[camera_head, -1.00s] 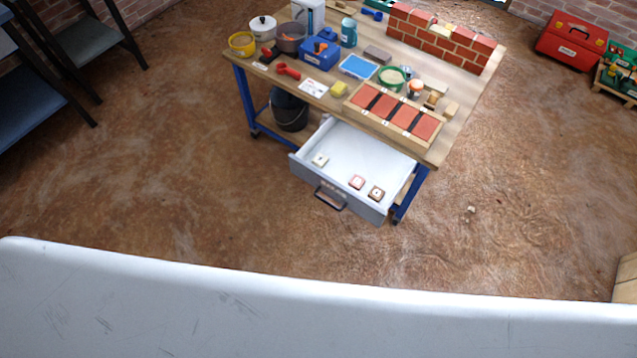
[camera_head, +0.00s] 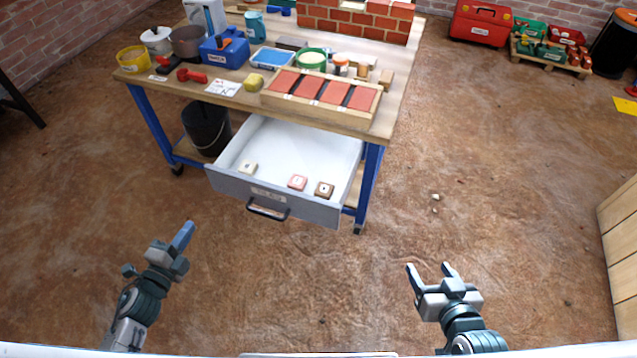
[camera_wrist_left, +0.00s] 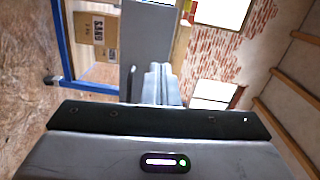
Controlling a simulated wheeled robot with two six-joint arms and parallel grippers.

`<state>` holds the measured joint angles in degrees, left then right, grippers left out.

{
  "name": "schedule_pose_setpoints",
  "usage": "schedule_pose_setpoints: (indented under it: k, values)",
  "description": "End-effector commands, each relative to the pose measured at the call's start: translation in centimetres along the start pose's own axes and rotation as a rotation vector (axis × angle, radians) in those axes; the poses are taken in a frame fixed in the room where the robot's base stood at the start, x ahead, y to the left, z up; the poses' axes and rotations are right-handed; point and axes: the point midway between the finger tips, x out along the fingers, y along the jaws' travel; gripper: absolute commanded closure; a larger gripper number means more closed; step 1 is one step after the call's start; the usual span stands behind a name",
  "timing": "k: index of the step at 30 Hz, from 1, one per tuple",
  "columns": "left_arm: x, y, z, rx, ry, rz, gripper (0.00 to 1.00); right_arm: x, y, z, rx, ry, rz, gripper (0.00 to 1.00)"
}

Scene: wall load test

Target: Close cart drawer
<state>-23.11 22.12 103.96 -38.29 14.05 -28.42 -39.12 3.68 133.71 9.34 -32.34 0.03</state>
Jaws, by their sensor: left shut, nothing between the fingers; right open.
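The cart (camera_head: 150,88) has a wooden top and blue legs. Its white-grey drawer (camera_head: 232,187) is pulled well out at the front, with a dark handle (camera_head: 268,209) on its face. My right gripper (camera_head: 430,268) is open and empty, right of the drawer and nearer to me.
Tools, pots, a brick tray (camera_head: 320,92) and a small brick wall (camera_head: 355,22) stand on the cart top. A black bucket (camera_head: 206,127) sits on the lower shelf. A wooden crate (camera_head: 620,250) stands at the right edge. The floor before the drawer is clear.

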Motion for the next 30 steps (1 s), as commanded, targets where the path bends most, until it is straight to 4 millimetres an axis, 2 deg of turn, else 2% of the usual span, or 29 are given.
schedule_pose_setpoints:
  k: [4, 8, 11, 16, 18, 24, 30]
  values:
    - [0.2, -1.1, -1.1, 0.066, 0.045, -0.041, 1.00, -1.1, -0.6, -1.4, 0.003, 0.040, -0.013, 0.37]
    - [0.6, -1.7, -1.3, 0.077, 0.050, -0.048, 1.00, -1.6, -0.7, -1.2, 0.006, 0.008, -0.016, 0.37]
    - [1.2, -1.8, -1.3, 0.075, 0.048, -0.048, 1.00, -2.0, -0.8, 0.0, 0.011, -0.061, -0.017, 0.37]
    - [3.0, -2.0, -1.4, 0.073, 0.048, -0.048, 1.00, -3.4, -1.1, 3.2, 0.025, -0.234, -0.022, 0.37]
    - [4.6, -2.2, -1.5, 0.072, 0.046, -0.050, 1.00, -3.6, -0.9, 2.6, 0.004, -0.265, -0.015, 0.37]
    - [8.9, -2.2, -1.7, 0.071, 0.047, -0.048, 1.00, -4.1, -0.5, 2.6, -0.030, -0.349, 0.003, 0.37]
    - [12.3, -2.2, -1.9, 0.070, 0.048, -0.048, 1.00, -4.3, -0.2, 2.6, -0.043, -0.380, 0.012, 0.37]
